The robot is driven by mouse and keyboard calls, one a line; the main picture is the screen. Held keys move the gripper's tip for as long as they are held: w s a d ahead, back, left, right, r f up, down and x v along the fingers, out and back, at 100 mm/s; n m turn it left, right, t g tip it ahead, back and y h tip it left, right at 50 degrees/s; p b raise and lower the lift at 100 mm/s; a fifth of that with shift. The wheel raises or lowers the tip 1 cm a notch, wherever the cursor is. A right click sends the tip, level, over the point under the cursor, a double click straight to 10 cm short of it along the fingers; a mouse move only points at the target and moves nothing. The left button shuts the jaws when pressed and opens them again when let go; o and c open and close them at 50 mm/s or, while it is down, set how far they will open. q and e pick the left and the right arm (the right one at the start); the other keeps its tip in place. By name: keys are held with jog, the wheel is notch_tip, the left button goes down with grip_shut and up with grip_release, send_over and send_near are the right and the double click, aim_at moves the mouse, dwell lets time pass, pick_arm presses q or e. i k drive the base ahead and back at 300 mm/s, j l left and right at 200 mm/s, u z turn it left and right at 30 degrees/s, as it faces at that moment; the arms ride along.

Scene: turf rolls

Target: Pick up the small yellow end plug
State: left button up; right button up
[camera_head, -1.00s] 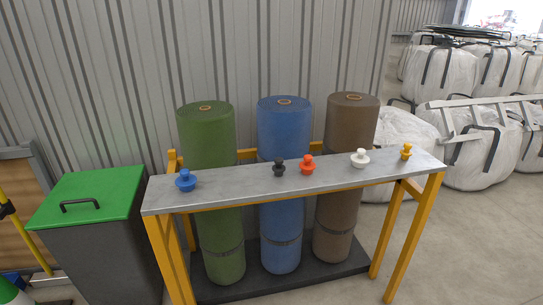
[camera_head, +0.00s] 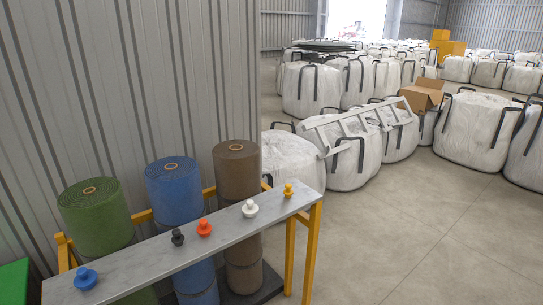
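The small yellow end plug (camera_head: 288,190) stands upright near the right end of the grey shelf (camera_head: 141,265). It is the farthest right in a row of plugs on that shelf. To its left stand a white plug (camera_head: 250,208), an orange-red plug (camera_head: 204,228), a black plug (camera_head: 178,237) and a blue plug (camera_head: 85,278). Neither of my grippers shows in the head view.
Green (camera_head: 95,212), blue (camera_head: 173,190) and brown (camera_head: 237,172) rolls stand behind the shelf against the corrugated wall (camera_head: 120,90). White bulk bags (camera_head: 470,130) and a ladder (camera_head: 355,125) lie beyond. The concrete floor (camera_head: 410,235) right of the shelf is clear.

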aim_at(287, 192)
jog(key=i+l+u, duration=0.1)
jog(key=i+l, duration=0.3)
jog(key=l, duration=0.2)
jog(key=i+l+u, duration=0.15)
jog(key=i+l, duration=0.25)
jog(key=l, duration=0.25)
jog(key=u, duration=0.05)
